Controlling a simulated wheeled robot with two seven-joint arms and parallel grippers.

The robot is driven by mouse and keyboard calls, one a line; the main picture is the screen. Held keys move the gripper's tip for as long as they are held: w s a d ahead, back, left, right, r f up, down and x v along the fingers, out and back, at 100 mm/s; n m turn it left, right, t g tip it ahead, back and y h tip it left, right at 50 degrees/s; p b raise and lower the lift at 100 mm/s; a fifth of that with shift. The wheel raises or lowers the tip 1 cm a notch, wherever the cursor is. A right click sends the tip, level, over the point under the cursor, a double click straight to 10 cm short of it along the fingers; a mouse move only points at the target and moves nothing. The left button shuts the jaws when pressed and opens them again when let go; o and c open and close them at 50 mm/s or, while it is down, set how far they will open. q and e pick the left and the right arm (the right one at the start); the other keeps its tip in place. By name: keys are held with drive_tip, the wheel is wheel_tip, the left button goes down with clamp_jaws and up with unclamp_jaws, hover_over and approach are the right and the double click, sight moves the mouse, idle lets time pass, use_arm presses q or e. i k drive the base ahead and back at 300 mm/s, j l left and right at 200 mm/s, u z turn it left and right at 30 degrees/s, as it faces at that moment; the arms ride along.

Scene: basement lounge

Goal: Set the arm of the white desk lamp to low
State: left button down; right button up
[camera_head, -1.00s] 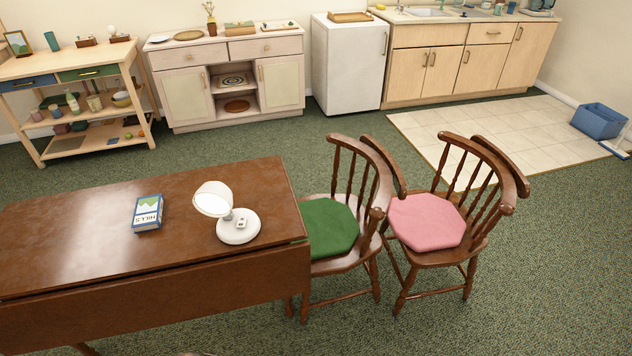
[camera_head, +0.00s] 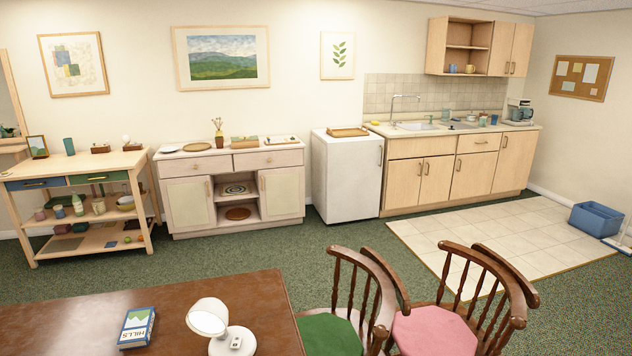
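The white desk lamp (camera_head: 209,318) stands on the dark wooden table (camera_head: 70,312) near its right end, at the bottom of the head view. Its round head tilts over to the left of its base (camera_head: 233,343), and the base is partly cut off by the lower edge of the picture. The arm between head and base is mostly hidden behind the head, so its setting is hard to tell. Neither of my grippers is in view.
A blue book (camera_head: 137,327) lies left of the lamp. Chairs with a green cushion (camera_head: 330,335) and a pink cushion (camera_head: 434,332) stand at the table's right. Shelf unit (camera_head: 83,200), cabinet (camera_head: 230,190), white fridge (camera_head: 346,180) and kitchen counter (camera_head: 455,170) line the back. Green carpet between is clear.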

sight(208, 317)
drive_tip(key=k+j, duration=0.1)
drive_tip(key=j, duration=0.3)
drive_tip(key=k+j, duration=0.1)
drive_tip(key=j, duration=0.25)
drive_tip(key=k+j, duration=0.15)
drive_tip(key=j, duration=0.25)
drive_tip(key=k+j, duration=0.1)
drive_tip(key=j, duration=0.3)
drive_tip(key=k+j, duration=0.1)
drive_tip(key=j, duration=0.25)
drive_tip(key=k+j, duration=0.1)
drive_tip(key=j, duration=0.3)
drive_tip(key=z, duration=0.05)
